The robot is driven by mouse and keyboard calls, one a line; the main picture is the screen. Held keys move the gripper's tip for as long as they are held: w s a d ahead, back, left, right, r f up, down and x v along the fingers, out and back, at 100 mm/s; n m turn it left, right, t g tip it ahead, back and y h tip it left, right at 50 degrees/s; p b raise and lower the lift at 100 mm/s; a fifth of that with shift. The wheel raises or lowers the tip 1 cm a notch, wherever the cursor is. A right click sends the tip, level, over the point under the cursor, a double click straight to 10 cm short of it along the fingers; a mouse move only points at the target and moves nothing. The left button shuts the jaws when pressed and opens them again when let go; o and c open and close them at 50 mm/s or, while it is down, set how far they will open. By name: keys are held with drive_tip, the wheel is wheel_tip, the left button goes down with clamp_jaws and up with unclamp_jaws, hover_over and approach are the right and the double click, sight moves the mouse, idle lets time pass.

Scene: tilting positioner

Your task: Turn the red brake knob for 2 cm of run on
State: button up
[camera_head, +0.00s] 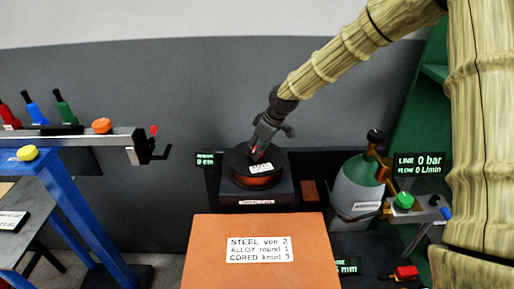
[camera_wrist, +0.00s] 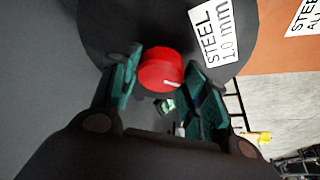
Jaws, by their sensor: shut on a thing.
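The red brake knob (camera_wrist: 160,70) sits between my gripper's teal-padded fingers in the wrist view, with a short pale mark on its face. My gripper (camera_wrist: 165,90) is shut on it. In the head view my gripper (camera_head: 259,146) reaches down to the top of the dark wire spool (camera_head: 240,172), and only a little red shows at its tip. The spool carries a white label reading STEEL 1.0 mm (camera_wrist: 214,35) and sits on a dark box. A small green display (camera_head: 205,160) stands left of the spool; its digits are too small to read surely.
An orange-brown case (camera_head: 210,250) with a label listing STEEL, ALLOY and CORED stands in front. A grey-green gas cylinder (camera_head: 358,188) with a regulator and a 0 bar display (camera_head: 419,164) is at right. A blue frame (camera_head: 85,215) with a beam is at left.

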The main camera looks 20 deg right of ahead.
drive_tip(key=o, duration=1)
drive_tip(key=shift+w, duration=0.1)
drive_tip(key=v, duration=1.2)
drive_tip(key=shift+w, duration=0.1)
